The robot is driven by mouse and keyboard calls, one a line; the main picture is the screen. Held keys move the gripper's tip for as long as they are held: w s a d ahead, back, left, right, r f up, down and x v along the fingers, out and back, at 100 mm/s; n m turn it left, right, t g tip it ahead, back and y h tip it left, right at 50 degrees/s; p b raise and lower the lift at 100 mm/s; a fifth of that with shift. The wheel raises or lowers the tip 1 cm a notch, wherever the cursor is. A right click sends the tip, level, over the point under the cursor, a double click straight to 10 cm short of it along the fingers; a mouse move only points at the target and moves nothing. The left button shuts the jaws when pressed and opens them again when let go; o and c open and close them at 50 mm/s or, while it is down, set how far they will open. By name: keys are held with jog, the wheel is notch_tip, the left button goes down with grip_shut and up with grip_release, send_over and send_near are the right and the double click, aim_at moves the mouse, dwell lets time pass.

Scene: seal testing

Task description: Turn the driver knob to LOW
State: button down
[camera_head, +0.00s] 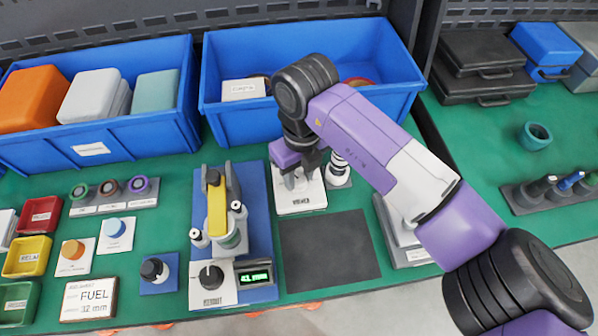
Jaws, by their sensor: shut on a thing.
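A white plate (298,204) with a small dark label lies on the green bench right of the blue tester base. My gripper (297,174) reaches down over this plate, with its dark fingers close together at the plate's upper part. It is shut on what appears to be the driver knob, which is mostly hidden by the fingers. The knob's pointer and any LOW mark cannot be made out. Another black knob (211,275) sits on a white plate at the front of the tester, beside a green lit display (254,276).
The tester (262,228) with a yellow lever (216,205) stands close on the left. A white-and-black post (338,168) stands close right of my gripper. Blue bins (395,95) are behind. A dark mat (330,250) in front is bare.

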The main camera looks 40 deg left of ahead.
aim_at(300, 179)
jog(key=m+p, duration=0.3)
jog(key=m, duration=0.1)
jog(key=shift+r, duration=0.2)
jog(key=shift+f+m+p, duration=0.1)
jog(key=shift+m+p, duration=0.7)
jog(key=shift+m, duration=0.8)
jog(key=c, duration=1)
grip_release()
jog(key=shift+w+d+r+b, duration=0.1)
jog(key=shift+r+b, duration=0.35)
jog(key=shift+r, duration=3.4)
